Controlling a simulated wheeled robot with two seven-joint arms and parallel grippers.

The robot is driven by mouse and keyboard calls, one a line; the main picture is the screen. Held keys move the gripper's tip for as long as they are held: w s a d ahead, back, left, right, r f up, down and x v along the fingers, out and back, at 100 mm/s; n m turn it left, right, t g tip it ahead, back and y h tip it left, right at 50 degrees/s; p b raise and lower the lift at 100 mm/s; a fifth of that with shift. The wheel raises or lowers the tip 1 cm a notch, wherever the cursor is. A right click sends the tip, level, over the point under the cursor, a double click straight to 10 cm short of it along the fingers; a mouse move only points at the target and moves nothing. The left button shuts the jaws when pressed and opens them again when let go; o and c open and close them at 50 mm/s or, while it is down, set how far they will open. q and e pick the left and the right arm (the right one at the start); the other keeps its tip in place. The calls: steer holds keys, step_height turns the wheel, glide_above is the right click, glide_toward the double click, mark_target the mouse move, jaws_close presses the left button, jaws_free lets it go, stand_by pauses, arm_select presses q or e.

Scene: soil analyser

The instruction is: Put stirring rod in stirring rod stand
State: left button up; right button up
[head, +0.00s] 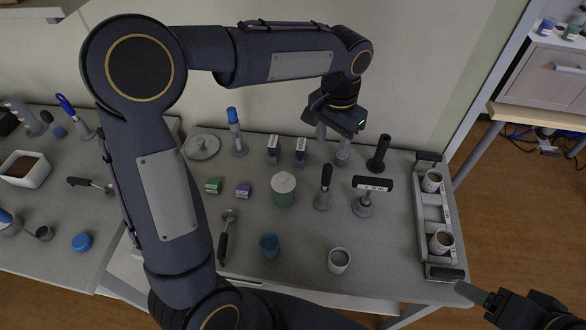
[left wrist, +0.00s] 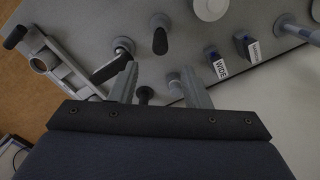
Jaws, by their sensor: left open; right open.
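My left gripper (head: 334,136) is open, with its fingers pointing down at the back of the table. A small grey stand (head: 343,157) is below it, partly hidden by a finger. In the left wrist view the stand (left wrist: 174,82) shows beside the right finger, and nothing is between the fingertips. A black upright rod-like piece (head: 379,152) stands to the right of the gripper. A black-handled tool (head: 326,178) stands upright in a grey base nearer the front. I cannot tell which is the stirring rod. My right gripper (head: 484,297) is open and empty at the lower right.
A grey rack (head: 448,214) with two cups lines the right edge. Cups stand at the front.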

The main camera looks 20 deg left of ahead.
arm_select(q)
steer(key=s+a+r+n+t+h, duration=0.25)
steer(key=s+a, duration=0.55)
steer(key=s, duration=0.5)
steer(key=s+f+n+t+h, duration=0.1)
steer(key=s+f+n+t, duration=0.1)
steer(key=s, duration=0.7)
steer(key=shift+d+n+t, duration=0.25)
steer(key=shift+n+t, duration=0.3)
steer(key=shift+n, duration=0.1)
steer(key=shift+s+f, duration=0.1)
